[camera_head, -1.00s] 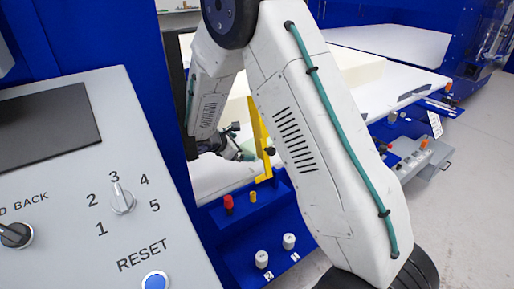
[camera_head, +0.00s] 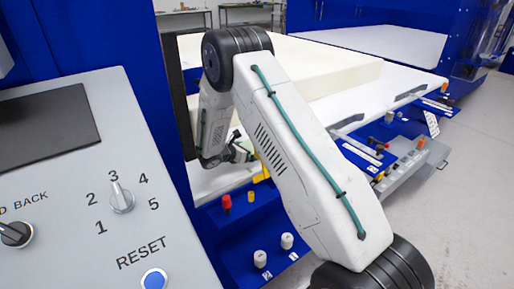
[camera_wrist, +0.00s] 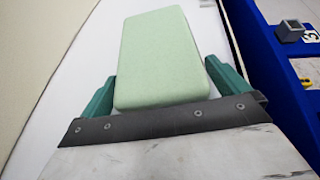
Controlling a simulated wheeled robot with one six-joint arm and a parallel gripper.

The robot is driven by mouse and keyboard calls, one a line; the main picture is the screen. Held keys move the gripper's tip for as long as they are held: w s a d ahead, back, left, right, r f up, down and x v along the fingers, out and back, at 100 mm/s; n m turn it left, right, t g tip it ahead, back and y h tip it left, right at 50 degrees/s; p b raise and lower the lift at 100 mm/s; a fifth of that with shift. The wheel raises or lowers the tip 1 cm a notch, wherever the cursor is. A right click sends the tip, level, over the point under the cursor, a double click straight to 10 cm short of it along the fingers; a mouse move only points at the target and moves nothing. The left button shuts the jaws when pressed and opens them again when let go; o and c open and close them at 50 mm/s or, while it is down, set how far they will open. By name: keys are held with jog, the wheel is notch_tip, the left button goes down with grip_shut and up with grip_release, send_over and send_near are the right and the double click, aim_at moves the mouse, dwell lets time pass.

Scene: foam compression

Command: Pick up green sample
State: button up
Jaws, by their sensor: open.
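The green sample (camera_wrist: 165,50) is a pale green rectangular block in the wrist view, lying on a white surface (camera_wrist: 75,65). My gripper (camera_wrist: 159,72) is open, with a teal finger on each side of the block's near end. The block's far part extends beyond the fingertips. Narrow gaps seem to show beside it, but its depth relative to the fingers is hard to tell. In the head view my gripper (camera_head: 238,152) is small and partly hidden by my arm, and the green sample cannot be made out.
A large cream foam block (camera_head: 330,68) lies on the white machine table (camera_head: 385,105). In the wrist view, a cream wall-like side (camera_wrist: 30,50) stands at left and a blue edge (camera_wrist: 262,75) runs at right. A control panel (camera_head: 75,190) stands at left in the head view.

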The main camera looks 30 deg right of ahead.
jog(key=shift+w+d+f, duration=0.15)
jog(key=shift+d+f, duration=0.15)
jog(key=shift+d, duration=0.3)
jog(key=c, duration=0.9)
jog(key=shift+r, duration=0.1)
notch_tip(320, 180, up, 10)
jog(key=shift+f, duration=0.1)
